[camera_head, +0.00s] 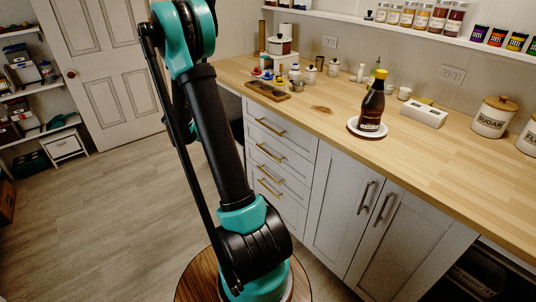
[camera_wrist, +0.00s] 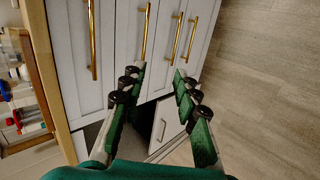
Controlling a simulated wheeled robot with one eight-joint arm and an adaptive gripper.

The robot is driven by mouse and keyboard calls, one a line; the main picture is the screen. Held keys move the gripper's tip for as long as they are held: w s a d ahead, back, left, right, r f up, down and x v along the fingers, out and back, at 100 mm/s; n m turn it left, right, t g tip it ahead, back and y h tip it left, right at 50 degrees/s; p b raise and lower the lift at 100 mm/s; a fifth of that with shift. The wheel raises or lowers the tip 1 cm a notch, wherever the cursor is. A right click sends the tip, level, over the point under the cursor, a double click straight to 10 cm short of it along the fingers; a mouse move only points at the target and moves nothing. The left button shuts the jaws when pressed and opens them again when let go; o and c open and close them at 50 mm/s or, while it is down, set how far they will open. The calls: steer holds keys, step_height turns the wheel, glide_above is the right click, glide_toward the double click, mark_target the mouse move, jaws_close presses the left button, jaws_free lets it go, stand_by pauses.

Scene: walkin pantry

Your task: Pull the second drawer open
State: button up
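A white drawer stack shows in the head view, with several gold bar handles one above another. The second drawer (camera_head: 254,147) has its gold handle (camera_head: 271,153) left of the cabinet doors and looks shut. In the wrist view, turned on its side, the second drawer's handle (camera_wrist: 146,33) is the second from the countertop side. My gripper (camera_wrist: 155,76) is open and empty there, its green fingers spread apart. In the head view my arm hides the gripper.
The wooden countertop (camera_head: 324,110) overhangs the drawers and carries a dark bottle (camera_head: 371,108), jars and a wooden tray (camera_head: 267,91). Cabinet doors (camera_head: 345,190) stand right of the drawers. In the wrist view, a white panel with a dark handle (camera_wrist: 162,130) shows between the fingers. The floor (camera_head: 85,220) is clear at left.

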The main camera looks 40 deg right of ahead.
steer(key=w+d+f+m+g+h, duration=0.1)
steer(key=w+d+f+g+h, duration=0.15)
steer(key=w+d+f, duration=0.3)
steer(key=m+g+h, duration=0.2)
steer(key=h, duration=0.1)
glide_toward(268, 152)
steer(key=shift+h, duration=0.25)
steer(key=x, duration=0.6)
steer(key=f+x, duration=0.1)
steer(key=x, duration=0.3)
steer(key=shift+c, duration=0.6)
jaws_close()
steer(key=shift+w, duration=0.1)
